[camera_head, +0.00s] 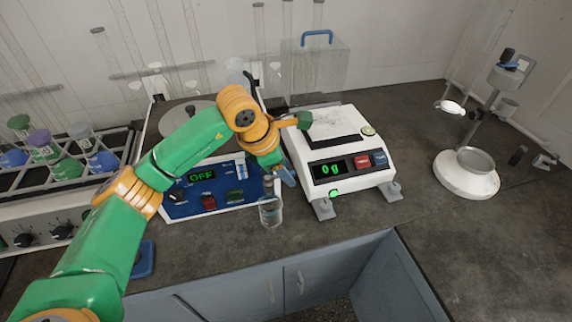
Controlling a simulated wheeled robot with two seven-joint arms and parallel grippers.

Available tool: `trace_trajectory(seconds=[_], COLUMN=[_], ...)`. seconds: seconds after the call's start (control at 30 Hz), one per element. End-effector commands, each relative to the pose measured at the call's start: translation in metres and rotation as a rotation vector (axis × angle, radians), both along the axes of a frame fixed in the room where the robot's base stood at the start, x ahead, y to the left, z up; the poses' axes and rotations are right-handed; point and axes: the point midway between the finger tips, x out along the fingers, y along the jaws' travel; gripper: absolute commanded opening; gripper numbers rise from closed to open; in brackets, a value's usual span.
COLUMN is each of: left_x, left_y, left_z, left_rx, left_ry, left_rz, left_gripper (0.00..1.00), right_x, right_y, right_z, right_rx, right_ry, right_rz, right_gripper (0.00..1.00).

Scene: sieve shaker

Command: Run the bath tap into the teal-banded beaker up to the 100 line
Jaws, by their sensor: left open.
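The water bath (213,200) has a blue front panel, a green OFF display and a lid with a round plate on top. A small clear beaker (270,213) stands at the bath's front right corner; a teal band and its scale lines are too small to make out. I cannot tell whether there is water in it. My left gripper (284,174) is open just above the beaker, beside the bath's right front edge, and covers most of the tap there. I cannot tell whether it touches the tap. My right gripper is not in view.
A white balance (335,150) reading 0 g stands close to the right of the gripper. A rack (85,168) of flasks with coloured liquids is at the left. A blue pad (143,260) lies near the front. A white stand (468,178) is at the right. The counter's front right is clear.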

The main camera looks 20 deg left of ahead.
Motion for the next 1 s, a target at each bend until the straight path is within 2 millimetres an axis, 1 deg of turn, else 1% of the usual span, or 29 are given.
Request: trace_trajectory(seconds=[0.1, 0.13, 0.17, 0.2, 0.27, 0.3, 1.0], left_x=[0.0, 0.0, -0.0001, -0.0001, -0.0001, -0.0002, 0.0], left_y=[-0.0001, -0.0001, -0.0001, 0.0, -0.0001, 0.0, -0.0003], left_z=[-0.0001, -0.0001, 0.0, 0.0001, 0.0001, 0.0002, 0.0005], left_rx=[0.0, 0.0, 0.0, -0.001, -0.001, -0.001, -0.002], left_ry=[0.0, 0.0, 0.0, -0.001, -0.001, -0.001, -0.001], left_rz=[0.0, 0.0, 0.0, 0.0, 0.0, 0.0, 0.0], left_gripper=[0.51, 0.45, 0.37, 0.27, 0.1, 0.0, 0.0], right_x=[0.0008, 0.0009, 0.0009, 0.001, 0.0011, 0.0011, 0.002], right_y=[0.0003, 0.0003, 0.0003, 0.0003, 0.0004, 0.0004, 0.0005], right_z=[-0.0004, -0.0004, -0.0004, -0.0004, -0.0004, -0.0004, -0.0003], right_rx=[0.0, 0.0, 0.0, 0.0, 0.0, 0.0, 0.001], right_ry=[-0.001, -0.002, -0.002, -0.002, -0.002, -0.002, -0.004], right_rz=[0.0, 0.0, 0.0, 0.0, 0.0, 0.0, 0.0], right_gripper=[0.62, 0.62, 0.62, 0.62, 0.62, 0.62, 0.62])
